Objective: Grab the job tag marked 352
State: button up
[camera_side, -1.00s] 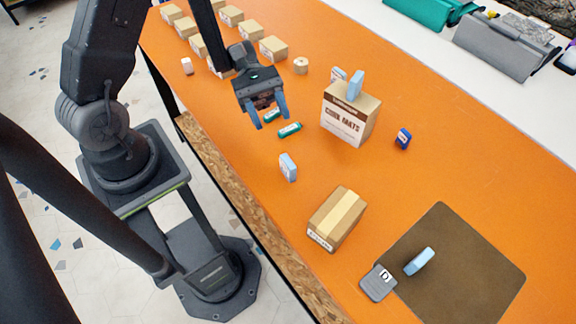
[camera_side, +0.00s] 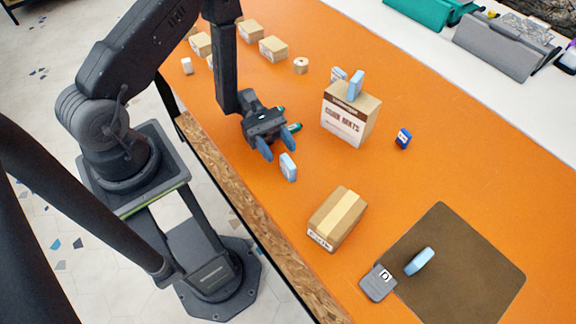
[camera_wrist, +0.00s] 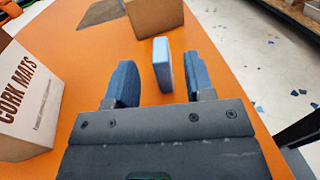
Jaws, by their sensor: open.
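Several light blue tags are in the side view, and I cannot read 352 on any of them. One tag (camera_side: 288,167) stands upright on the orange table just in front of my gripper (camera_side: 277,148). In the wrist view this tag (camera_wrist: 161,64) stands ahead, between the two blue fingers. My gripper is open and empty, its fingers apart from the tag. Another tag (camera_side: 356,85) stands on top of the Cork Mats carton (camera_side: 346,116). One tag (camera_side: 338,74) is partly hidden behind that carton. One tag (camera_side: 419,262) leans or stands on the brown mat (camera_side: 470,255).
A taped cardboard box (camera_side: 336,218) stands in front of the nearest tag. Green items lie partly hidden by my gripper. Small cartons (camera_side: 273,48) stand at the back.

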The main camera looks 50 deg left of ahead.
aim_at(294, 169)
jog(key=d, duration=0.6)
jog(key=shift+s, duration=0.35)
jog(key=shift+a, duration=0.1)
grip_shut()
